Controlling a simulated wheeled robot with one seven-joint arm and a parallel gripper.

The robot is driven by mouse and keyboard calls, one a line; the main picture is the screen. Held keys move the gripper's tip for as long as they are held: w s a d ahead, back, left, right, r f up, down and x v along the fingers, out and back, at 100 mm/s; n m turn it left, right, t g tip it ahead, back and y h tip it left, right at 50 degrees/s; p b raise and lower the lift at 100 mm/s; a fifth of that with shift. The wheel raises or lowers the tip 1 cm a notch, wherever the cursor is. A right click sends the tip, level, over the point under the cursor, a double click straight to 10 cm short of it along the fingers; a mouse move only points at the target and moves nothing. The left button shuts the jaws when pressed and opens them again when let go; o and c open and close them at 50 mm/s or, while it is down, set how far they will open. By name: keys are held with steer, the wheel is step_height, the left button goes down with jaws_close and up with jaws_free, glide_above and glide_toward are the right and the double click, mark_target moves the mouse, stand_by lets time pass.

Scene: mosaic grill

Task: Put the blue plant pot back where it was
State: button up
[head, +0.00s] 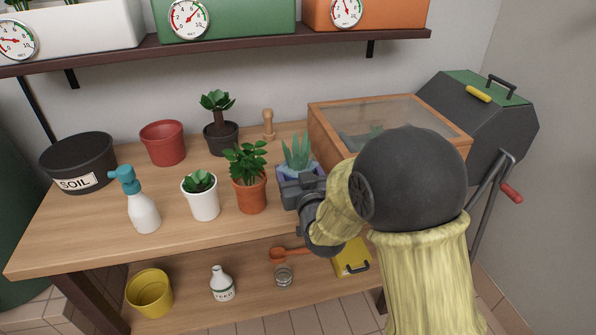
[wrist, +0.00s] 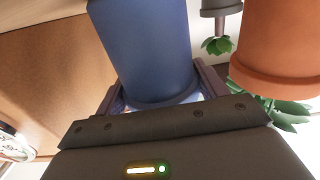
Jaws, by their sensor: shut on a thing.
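The blue plant pot (head: 291,171) holds a spiky aloe-like plant (head: 298,150) and is at the right part of the wooden table, in front of the wooden-framed glass box. My gripper (head: 303,187) is shut on it from the front, hiding much of its lower part. In the wrist view the blue pot (wrist: 145,45) fills the space between the two fingers. The pot looks upright. I cannot tell whether its base touches the table.
A terracotta pot (head: 249,195) with a leafy plant stands close on the left. A white pot (head: 203,203), spray bottle (head: 143,212), red pot (head: 163,145), dark pot (head: 222,139) and wooden dibber (head: 268,124) stand around. The glass box (head: 318,139) is close on the right.

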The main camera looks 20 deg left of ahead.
steer(key=o, duration=1.3)
steer(key=shift+r, duration=0.1)
steer(key=b+v, duration=0.4)
steer(key=v, duration=0.8)
steer(key=shift+s, duration=0.1)
